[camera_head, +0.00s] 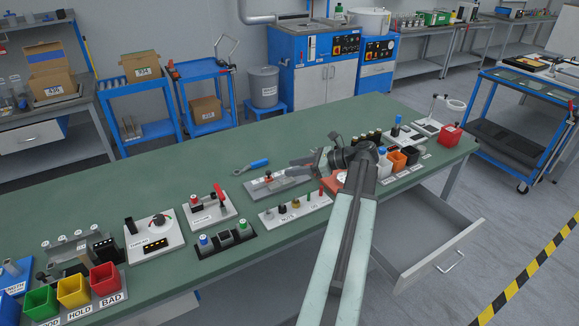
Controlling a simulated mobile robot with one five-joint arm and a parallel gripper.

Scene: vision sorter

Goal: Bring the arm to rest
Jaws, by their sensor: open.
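My arm (345,240) reaches up from the bottom of the view over the green bench (150,185). It bends at the elbow, and its wrist points left. My gripper (292,169) is open, with nothing seen in it. It is over the bench, just above or beside a grey plate with a red part (268,182); the exact height is hard to tell. The arm hides part of the bench behind it and part of an orange-red item (334,180).
Panels with switches and a dial (152,238) stand on the bench. Green, yellow and red bins (73,291) are at the left front. A blue-handled tool (252,166) lies near the gripper. Small bins (398,160) are at right. An open drawer (430,238) juts out in front.

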